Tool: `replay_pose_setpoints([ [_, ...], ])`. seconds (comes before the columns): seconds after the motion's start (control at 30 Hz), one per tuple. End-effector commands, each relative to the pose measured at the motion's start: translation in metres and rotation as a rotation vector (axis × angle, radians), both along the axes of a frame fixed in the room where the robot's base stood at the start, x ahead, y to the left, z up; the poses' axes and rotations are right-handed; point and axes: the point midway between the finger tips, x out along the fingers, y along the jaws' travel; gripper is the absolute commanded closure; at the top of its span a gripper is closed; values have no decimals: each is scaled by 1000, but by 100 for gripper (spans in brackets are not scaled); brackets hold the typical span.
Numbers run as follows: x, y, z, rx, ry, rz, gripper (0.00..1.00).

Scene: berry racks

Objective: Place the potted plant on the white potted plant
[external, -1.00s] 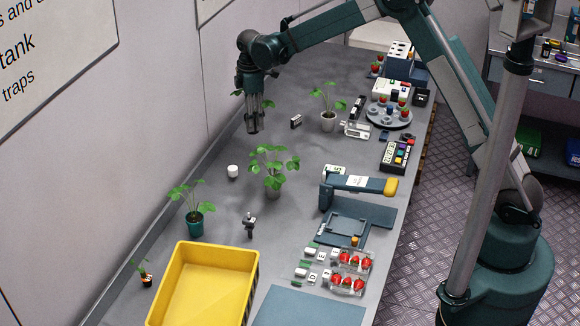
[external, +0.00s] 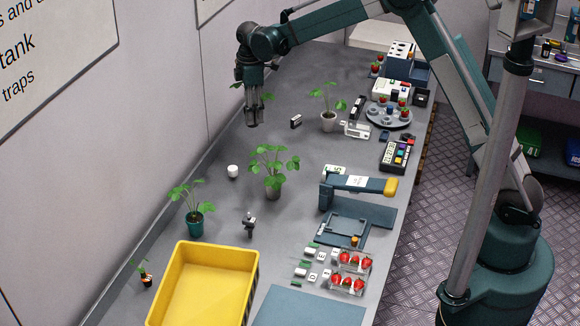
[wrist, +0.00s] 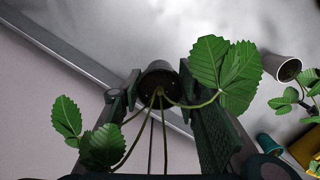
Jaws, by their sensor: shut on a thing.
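In the wrist view the plant's dark-looking pot (wrist: 157,80) sits between the fingers, with leafy stems spreading to both sides. In the external view its leaves (external: 238,86) show beside the fingers; its pot is mostly hidden. A plant in a pale pot (external: 328,122) stands upright to the right of the gripper. A small white pot (external: 232,171) stands nearer the camera, apart from the gripper. The wrist view shows a white pot with a dark inside (wrist: 282,67); I cannot tell which one.
A leafy plant in a grey pot (external: 273,191) stands mid-table. A teal-potted plant (external: 195,225) and a yellow crate (external: 253,275) are nearer the camera. The wall runs close along the left. Table below the gripper is mostly clear.

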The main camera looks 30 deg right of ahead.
Motion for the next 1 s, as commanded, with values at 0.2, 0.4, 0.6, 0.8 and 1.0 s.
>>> replay_pose_setpoints([
  [0.2,1,-6,2,0,0,0,80],
  [0.4,4,-34,9,0,0,1,80],
  [0.6,7,-87,22,0,0,6,80],
  [0.8,7,-154,37,0,0,13,80],
  [1.0,0,-219,52,0,0,23,80],
])
